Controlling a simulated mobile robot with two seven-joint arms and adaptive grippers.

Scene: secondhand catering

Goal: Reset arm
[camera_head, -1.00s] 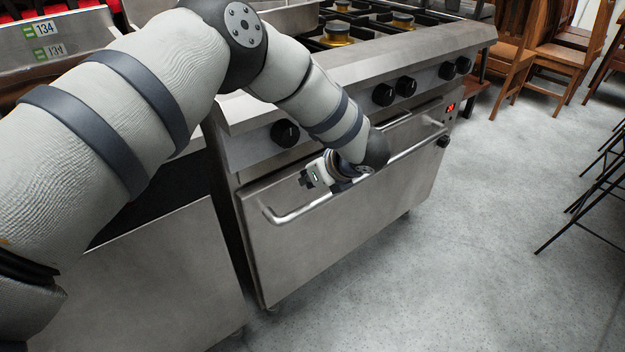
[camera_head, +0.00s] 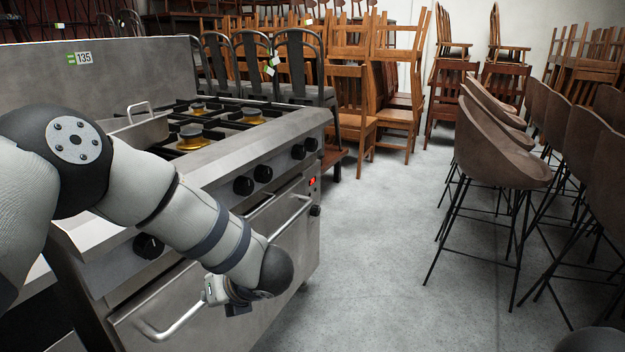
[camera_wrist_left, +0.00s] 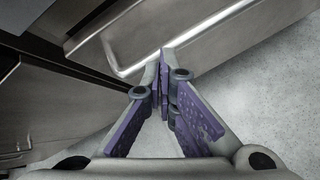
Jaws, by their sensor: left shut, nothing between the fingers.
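My left arm comes in from the left in the head view and reaches down in front of a steel gas range. Its wrist is by the oven door's bar handle (camera_head: 292,216), and its fingers are mostly hidden there. In the left wrist view my left gripper (camera_wrist_left: 163,78) is shut and empty, its purple-padded fingers meeting at the tips. The handle (camera_wrist_left: 118,62) shows just beyond the tips; I cannot tell whether they touch. The oven door (camera_head: 290,255) stands upright; I cannot tell if it is fully closed. My right gripper is not in view.
Burners (camera_head: 191,137) and a steel pan (camera_head: 140,129) are on the range top; knobs (camera_head: 243,185) line its front. Stacked wooden chairs (camera_head: 350,100) stand behind, brown bar stools (camera_head: 495,150) at the right. The grey floor (camera_head: 380,260) between is clear.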

